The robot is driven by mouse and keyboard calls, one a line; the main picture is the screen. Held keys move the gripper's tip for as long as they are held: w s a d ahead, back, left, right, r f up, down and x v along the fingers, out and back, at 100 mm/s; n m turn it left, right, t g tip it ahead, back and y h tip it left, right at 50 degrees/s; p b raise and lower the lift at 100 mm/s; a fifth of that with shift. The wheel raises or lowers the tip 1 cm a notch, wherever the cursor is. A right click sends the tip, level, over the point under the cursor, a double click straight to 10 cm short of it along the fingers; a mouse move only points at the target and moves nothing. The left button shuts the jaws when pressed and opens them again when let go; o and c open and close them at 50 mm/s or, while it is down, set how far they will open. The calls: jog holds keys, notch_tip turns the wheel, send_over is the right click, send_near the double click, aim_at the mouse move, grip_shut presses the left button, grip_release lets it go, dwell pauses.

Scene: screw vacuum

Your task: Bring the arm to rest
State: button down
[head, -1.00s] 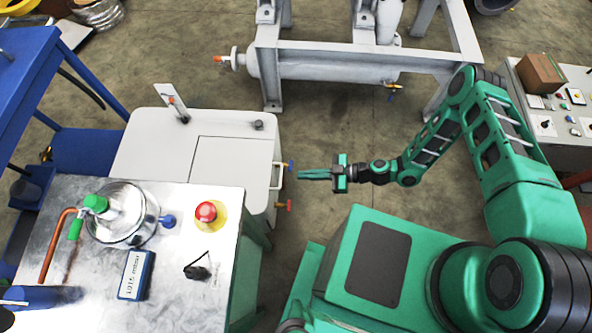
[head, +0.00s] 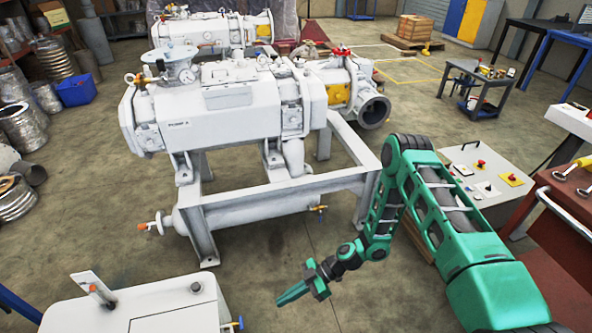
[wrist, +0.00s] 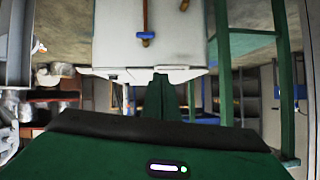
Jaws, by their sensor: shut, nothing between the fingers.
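My gripper (head: 292,293) is green and shut, with nothing between its fingers. In the head view it hangs in open air at the lower middle, pointing left, in front of the pump frame. The green arm (head: 385,205) is bent, with its elbow raised at the right and its forearm reaching down and left. In the wrist view the closed green fingers (wrist: 160,97) point at a white cabinet (wrist: 150,35), which appears beyond them. I cannot tell the gap to it.
A large white screw pump (head: 235,105) stands on a grey frame (head: 290,187) beyond the arm. A white cabinet (head: 150,308) is at lower left. A control panel (head: 485,178) and red cabinet (head: 565,235) stand at right. Concrete floor lies open around the gripper.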

jog(key=w+d+r+m+t+h, duration=0.1)
jog(key=w+d+r+m+h, duration=0.2)
jog(key=d+r, duration=0.7)
jog(key=w+d+r+m+t+h, duration=0.15)
jog(key=d+r+m, duration=0.25)
jog(key=d+r, duration=0.6)
jog(key=w+d+r+m+t+h, duration=0.1)
jog(key=w+d+r+m+h, duration=0.25)
jog(key=d+r, duration=0.65)
jog(key=s+d+r+m+h, duration=0.2)
jog(key=s+d+r+m, duration=0.5)
jog(key=s+d+r, duration=0.4)
jog(key=s+d+r+m, duration=0.1)
jog(key=s+r+m, duration=0.3)
jog(key=s, duration=0.3)
jog(key=s+d+r+m+t+h, duration=0.1)
jog(key=s+d+r+m, duration=0.1)
jog(key=s+m, duration=0.3)
jog(key=shift+s+d+r, duration=0.15)
jog(key=shift+s+r, duration=0.75)
jog(key=shift+s, duration=0.2)
